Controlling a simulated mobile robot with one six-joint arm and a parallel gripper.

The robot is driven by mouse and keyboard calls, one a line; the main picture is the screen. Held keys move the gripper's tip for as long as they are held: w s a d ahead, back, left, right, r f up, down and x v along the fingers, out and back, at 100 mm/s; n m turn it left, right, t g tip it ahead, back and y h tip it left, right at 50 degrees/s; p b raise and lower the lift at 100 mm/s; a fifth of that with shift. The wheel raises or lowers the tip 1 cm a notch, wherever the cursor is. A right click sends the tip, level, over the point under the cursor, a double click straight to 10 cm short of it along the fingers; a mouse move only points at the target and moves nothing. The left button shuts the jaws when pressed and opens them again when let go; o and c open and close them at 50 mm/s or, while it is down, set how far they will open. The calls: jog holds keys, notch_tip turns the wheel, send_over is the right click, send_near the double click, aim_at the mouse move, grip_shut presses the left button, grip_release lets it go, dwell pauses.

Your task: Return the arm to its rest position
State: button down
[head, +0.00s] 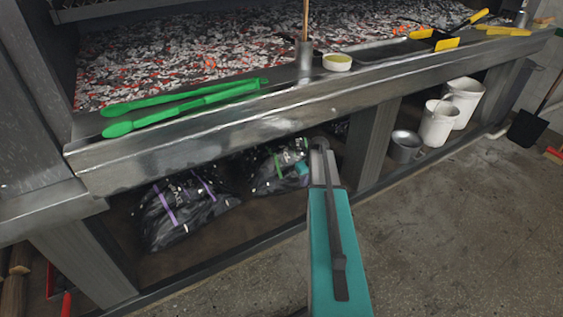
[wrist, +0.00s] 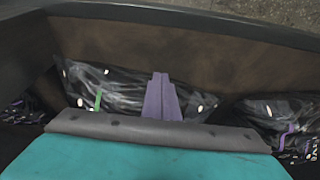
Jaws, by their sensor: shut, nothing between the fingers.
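My gripper (wrist: 161,96) shows in the wrist view as two purple fingers pressed together with nothing between them. It points at the black plastic bags on the shelf below the grill; I cannot tell whether it touches one. In the head view my teal and grey arm (head: 338,250) reaches up from the bottom edge toward the grill's front. The gripper itself cannot be made out there.
The metal grill ledge (head: 190,150) runs above the arm, with green tongs (head: 185,105) and a small bowl (head: 337,62) on it. White buckets (head: 438,122) and a metal pot (head: 405,147) stand right.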

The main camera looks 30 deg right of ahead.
jog(key=w+a+n+g+y+p, duration=0.1)
jog(key=a+n+p, duration=0.1)
jog(key=a+p, duration=1.05)
jog(key=s+a+f+n+g+p, duration=0.1)
jog(key=s+a, duration=0.2)
jog(key=a, duration=0.3)
jog(key=s+a+g+y+p, duration=0.1)
jog(key=s+a, duration=0.2)
jog(key=a, duration=0.4)
jog(key=s+a+f+n+g+p, duration=0.1)
jog(key=s+a+p, duration=0.15)
jog(key=a, duration=0.35)
jog(key=s+a+r+g+p, duration=0.1)
jog(key=s+a+p, duration=0.2)
jog(key=s+a, duration=0.35)
jog(key=s+a+r+g+p, duration=0.2)
jog(key=s+a+p, duration=0.15)
jog(key=s, duration=0.65)
jog(key=s+a+r+m+g+h+p, duration=0.1)
jog(key=s+a+r+m+p, duration=0.1)
jog(key=s, duration=1.1)
jog(key=shift+s+r+m+g+h, duration=0.15)
jog(key=shift+r+m+g+h, duration=0.2)
jog(key=shift+r, duration=0.5)
